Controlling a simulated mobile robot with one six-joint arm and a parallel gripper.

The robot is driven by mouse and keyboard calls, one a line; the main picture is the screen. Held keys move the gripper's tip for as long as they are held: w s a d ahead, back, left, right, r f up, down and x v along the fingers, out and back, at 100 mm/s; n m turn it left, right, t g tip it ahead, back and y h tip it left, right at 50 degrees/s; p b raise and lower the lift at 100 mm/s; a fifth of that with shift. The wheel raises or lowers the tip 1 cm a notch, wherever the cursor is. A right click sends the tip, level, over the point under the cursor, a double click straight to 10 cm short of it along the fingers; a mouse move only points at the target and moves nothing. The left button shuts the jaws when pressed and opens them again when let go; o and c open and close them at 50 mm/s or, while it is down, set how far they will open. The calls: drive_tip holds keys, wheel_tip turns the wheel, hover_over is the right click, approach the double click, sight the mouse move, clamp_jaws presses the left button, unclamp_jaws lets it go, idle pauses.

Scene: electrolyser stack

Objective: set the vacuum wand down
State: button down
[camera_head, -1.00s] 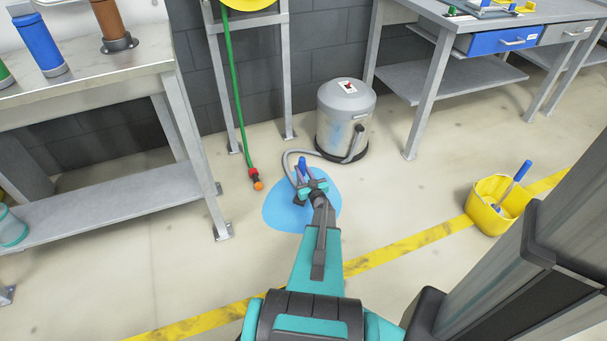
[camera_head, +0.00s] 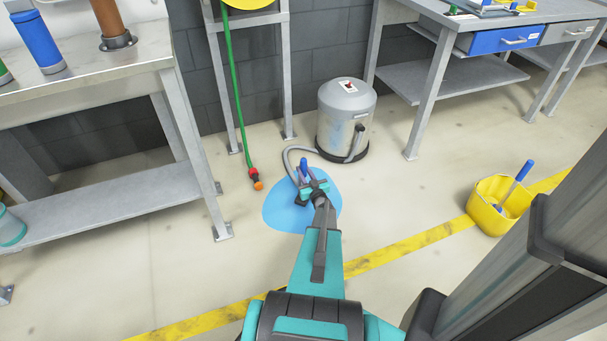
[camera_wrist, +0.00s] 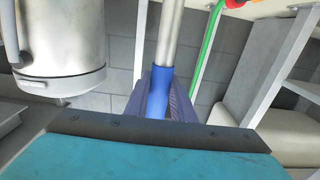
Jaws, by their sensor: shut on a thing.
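My gripper (camera_head: 310,187) is low over the floor, above a light blue puddle (camera_head: 283,214). It is shut on the blue grip (camera_wrist: 160,92) of the vacuum wand, whose silver tube (camera_wrist: 171,32) shows beyond it in the wrist view. In the head view the wand's blue part (camera_head: 303,165) stands up just past my jaws. A grey hose (camera_head: 286,156) curves from the wand to the silver vacuum canister (camera_head: 344,112). The wand's lower end is mostly hidden behind my gripper, so I cannot tell whether it touches the floor.
A yellow bucket (camera_head: 488,210) stands right by the yellow floor line (camera_head: 410,243). Benches stand left (camera_head: 115,70) and back right (camera_head: 425,90). Floor left of the puddle is clear.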

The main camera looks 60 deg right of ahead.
drive_tip(key=shift+f, duration=0.3)
drive_tip(key=c, duration=1.5)
unclamp_jaws()
drive_tip(key=shift+f, duration=0.1)
drive_tip(key=shift+s, duration=0.1)
drive_tip(key=shift+s+a+r, duration=0.2)
drive_tip(key=shift+s+a, duration=0.05)
drive_tip(key=shift+s, duration=0.05)
drive_tip(key=p+v, duration=0.1)
drive_tip(key=v, duration=1)
drive_tip(key=shift+f+p, duration=0.1)
drive_tip(key=shift+p, duration=0.3)
drive_tip(key=shift+w+a, duration=0.1)
